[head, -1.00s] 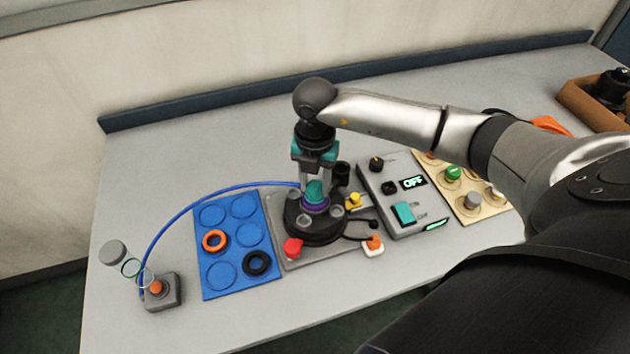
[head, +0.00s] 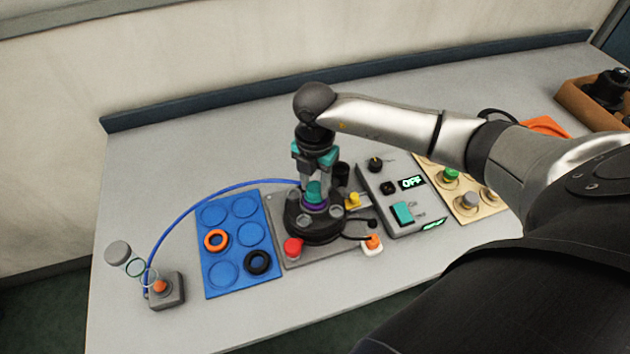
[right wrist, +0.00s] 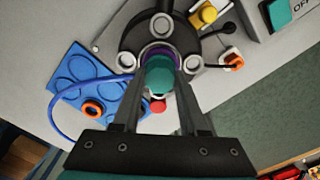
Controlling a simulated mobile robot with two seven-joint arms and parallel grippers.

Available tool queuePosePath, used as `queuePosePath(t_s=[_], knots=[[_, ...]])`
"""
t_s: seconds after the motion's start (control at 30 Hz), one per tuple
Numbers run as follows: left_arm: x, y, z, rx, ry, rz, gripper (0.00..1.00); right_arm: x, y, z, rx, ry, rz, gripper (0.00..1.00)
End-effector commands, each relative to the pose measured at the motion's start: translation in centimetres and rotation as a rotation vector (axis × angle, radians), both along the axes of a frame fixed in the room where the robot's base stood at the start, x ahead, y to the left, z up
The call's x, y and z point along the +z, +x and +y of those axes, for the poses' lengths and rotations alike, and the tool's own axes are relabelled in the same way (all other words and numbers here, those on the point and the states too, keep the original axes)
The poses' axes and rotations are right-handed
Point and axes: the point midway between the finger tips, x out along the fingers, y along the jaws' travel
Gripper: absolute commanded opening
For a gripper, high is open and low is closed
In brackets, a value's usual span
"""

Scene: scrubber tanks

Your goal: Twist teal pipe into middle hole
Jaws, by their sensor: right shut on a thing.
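The teal pipe (head: 314,188) stands at the middle of the round black base (head: 318,229), inside a purple ring (head: 315,205). My right gripper (head: 316,187) points down from above with its fingers shut on the teal pipe. In the right wrist view the teal pipe (right wrist: 159,75) sits between the two fingertips, with the purple ring (right wrist: 160,52) around its far end. The middle hole itself is hidden by the pipe and ring, so how deep the pipe sits cannot be told. My left gripper is not in view.
A blue tray (head: 232,240) with an orange ring (head: 216,240) and a black ring (head: 257,262) lies to the left. A blue hose (head: 190,208) runs to a small grey box (head: 166,291). A control box (head: 400,205) reading OFF stands to the right. The front table strip is clear.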

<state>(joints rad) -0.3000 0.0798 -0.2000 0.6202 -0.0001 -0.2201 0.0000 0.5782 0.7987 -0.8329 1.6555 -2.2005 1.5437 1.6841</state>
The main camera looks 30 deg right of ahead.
Motion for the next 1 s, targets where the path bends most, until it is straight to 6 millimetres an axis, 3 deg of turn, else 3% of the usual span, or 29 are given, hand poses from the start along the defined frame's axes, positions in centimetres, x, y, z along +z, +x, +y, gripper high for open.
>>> queuePosePath(t_s=[0.93, 0.97, 1.0], knots=[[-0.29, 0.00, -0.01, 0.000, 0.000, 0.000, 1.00, -0.43, 0.02, -0.01, -0.003, 0.000, 0.000, 0.00], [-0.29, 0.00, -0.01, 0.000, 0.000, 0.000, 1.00, -0.42, 0.02, -0.01, -0.003, 0.000, 0.000, 0.44], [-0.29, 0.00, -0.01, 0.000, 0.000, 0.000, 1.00, -0.41, 0.02, -0.01, -0.003, 0.000, 0.000, 0.48]])
